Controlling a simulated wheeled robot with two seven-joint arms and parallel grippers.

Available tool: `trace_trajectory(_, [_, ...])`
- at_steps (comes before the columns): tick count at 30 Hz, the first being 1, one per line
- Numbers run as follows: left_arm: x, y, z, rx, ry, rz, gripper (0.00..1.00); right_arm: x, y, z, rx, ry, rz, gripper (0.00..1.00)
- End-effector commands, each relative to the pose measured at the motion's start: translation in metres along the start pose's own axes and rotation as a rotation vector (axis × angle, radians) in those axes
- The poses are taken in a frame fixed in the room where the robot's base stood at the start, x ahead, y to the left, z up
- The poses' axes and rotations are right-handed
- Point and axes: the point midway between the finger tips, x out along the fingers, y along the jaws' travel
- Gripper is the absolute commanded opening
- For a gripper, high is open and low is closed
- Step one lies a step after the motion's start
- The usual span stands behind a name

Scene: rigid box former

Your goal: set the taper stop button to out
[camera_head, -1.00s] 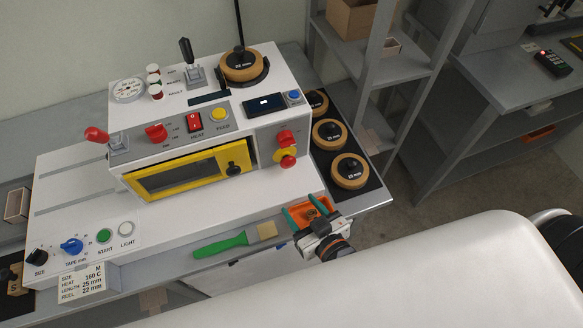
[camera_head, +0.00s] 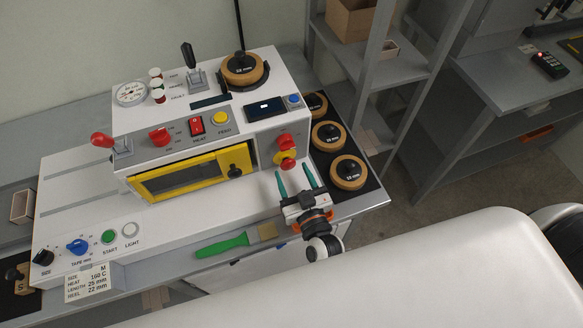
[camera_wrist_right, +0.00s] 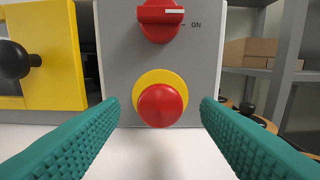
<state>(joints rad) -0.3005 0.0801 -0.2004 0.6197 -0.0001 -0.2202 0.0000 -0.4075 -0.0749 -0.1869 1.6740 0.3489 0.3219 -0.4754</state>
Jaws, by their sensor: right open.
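The stop button is a red mushroom cap on a yellow ring (camera_head: 286,160), low on the grey panel at the right of the machine's front. In the right wrist view the red cap (camera_wrist_right: 161,106) faces me near the middle. I cannot tell whether it is pressed in or out. My right gripper (camera_head: 295,177) is open and empty, its teal fingers pointing at the machine in front of the button. In the wrist view the fingertips (camera_wrist_right: 160,106) lie left and right of the cap, apart from it. My left gripper is not in view.
A red rotary knob (camera_wrist_right: 158,18) marked ON sits just above the button. The yellow-framed door (camera_head: 180,178) with a black knob is to its left. Tape reels (camera_head: 348,172) stand on a black mat at the right. A green-handled brush (camera_head: 222,244) lies in front.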

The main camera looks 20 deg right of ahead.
Motion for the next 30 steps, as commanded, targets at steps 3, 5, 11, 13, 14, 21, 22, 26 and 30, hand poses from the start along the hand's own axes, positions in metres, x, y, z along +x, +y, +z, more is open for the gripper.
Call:
trace_trajectory(3, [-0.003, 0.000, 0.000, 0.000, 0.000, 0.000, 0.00, 0.012, 0.000, 0.001, 0.001, 0.000, 0.000, 0.57])
trace_trajectory(5, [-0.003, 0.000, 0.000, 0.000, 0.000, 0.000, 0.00, 0.015, 0.000, 0.000, 0.001, 0.001, 0.000, 0.57])
trace_trajectory(11, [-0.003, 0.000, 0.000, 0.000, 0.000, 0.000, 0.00, 0.018, 0.000, -0.001, 0.001, 0.002, 0.000, 0.57])
trace_trajectory(13, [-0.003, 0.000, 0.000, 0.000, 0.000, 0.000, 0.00, 0.017, 0.000, -0.001, 0.001, 0.002, 0.000, 0.57])
trace_trajectory(14, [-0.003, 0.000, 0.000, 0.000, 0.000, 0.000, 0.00, 0.017, 0.000, 0.000, 0.001, 0.002, 0.000, 0.57])
trace_trajectory(21, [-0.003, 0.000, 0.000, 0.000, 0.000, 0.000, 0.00, 0.017, 0.000, 0.000, 0.001, 0.001, 0.000, 0.21])
trace_trajectory(22, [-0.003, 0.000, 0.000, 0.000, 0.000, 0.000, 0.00, 0.017, 0.000, 0.000, 0.001, 0.001, 0.000, 0.17])
trace_trajectory(26, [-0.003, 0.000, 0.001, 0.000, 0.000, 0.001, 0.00, 0.017, 0.000, 0.000, 0.000, 0.001, 0.000, 0.00])
trace_trajectory(30, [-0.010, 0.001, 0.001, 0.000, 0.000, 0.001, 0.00, 0.011, 0.000, 0.002, 0.000, 0.002, 0.000, 0.00])
